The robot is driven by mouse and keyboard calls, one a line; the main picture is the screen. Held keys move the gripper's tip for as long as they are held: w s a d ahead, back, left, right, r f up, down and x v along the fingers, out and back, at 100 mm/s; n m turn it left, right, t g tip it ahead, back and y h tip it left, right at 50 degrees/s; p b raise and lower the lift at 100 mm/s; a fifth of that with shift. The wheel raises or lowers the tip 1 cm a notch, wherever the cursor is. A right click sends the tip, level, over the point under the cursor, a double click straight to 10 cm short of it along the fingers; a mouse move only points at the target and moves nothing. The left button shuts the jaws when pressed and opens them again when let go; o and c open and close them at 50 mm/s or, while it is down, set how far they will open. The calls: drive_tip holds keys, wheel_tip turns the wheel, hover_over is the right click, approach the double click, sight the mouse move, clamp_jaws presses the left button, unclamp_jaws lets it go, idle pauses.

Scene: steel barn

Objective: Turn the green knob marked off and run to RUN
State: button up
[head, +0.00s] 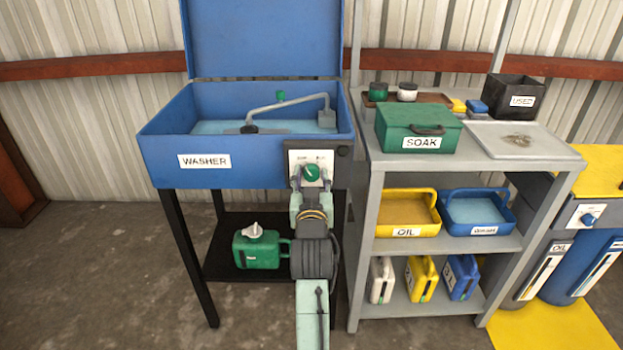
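The green knob (311,173) sits on a white plate (297,158) on the front right of the blue washer (165,158). Small marks stand at the plate's upper left and upper right; they are too small to read surely. The knob's pale pointer line seems to tilt to the upper left. My gripper (311,180) comes up from below, its two dark fingers apart, one on each side of the knob. Gaps seem to show between fingers and knob; whether either touches is hard to tell. The knob's lower edge is close to my gripper.
The washer's lid is up, with a spout and green-topped part inside. A green can (258,250) stands on the black shelf below. At right, a grey rack (365,240) holds the green SOAK box (400,125), yellow OIL tray (393,232) and blue tray (480,230).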

drive_tip(key=c, duration=0.8)
drive_tip(key=shift+m, duration=0.3)
drive_tip(key=m+p, duration=0.1)
drive_tip(key=m, duration=0.5)
drive_tip(key=shift+a+p, duration=0.15)
drive_tip(key=shift+p, duration=0.2)
drive_tip(key=m, duration=0.3)
drive_tip(key=shift+r+m, duration=0.1)
drive_tip(key=shift+m, duration=2)
drive_tip(key=o, duration=1.2)
drive_tip(key=shift+c, duration=0.2)
